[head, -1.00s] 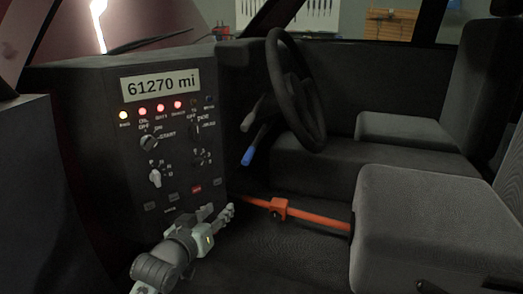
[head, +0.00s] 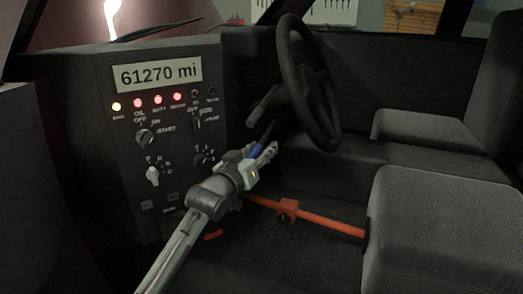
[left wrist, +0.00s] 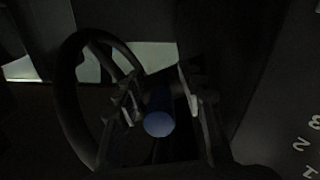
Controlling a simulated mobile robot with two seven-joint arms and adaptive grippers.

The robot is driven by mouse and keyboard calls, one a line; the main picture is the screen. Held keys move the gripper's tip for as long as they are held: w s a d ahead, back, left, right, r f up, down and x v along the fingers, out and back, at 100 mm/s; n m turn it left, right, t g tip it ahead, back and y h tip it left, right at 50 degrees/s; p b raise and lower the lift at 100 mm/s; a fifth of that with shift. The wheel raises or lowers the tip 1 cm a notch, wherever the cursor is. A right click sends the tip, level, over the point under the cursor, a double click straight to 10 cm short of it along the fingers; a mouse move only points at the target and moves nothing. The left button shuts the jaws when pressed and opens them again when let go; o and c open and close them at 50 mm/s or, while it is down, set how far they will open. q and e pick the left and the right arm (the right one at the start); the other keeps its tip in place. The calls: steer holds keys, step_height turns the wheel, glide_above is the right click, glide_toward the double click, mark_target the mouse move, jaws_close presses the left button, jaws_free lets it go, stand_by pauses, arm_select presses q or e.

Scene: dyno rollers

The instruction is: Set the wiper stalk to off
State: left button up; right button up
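A stalk with a blue grip (head: 257,151) sticks out from the steering column, below a stalk with a grey grip (head: 257,116). No label shows which one is the wiper stalk. My left gripper (head: 262,155) is at the blue stalk and partly covers it in the head view. In the left wrist view the blue end (left wrist: 159,124) lies between the two spread fingers of my left gripper (left wrist: 160,100), with gaps at the sides. My right gripper is not in view.
The steering wheel (head: 308,85) stands just behind the stalks. A dash panel (head: 185,130) with knobs, lights and a mileage display is at left. An orange bar (head: 325,219) runs low toward the grey seat (head: 440,235).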

arm_select(q)
steer(key=shift+w, duration=0.15)
jaws_close()
stand_by(0.5)
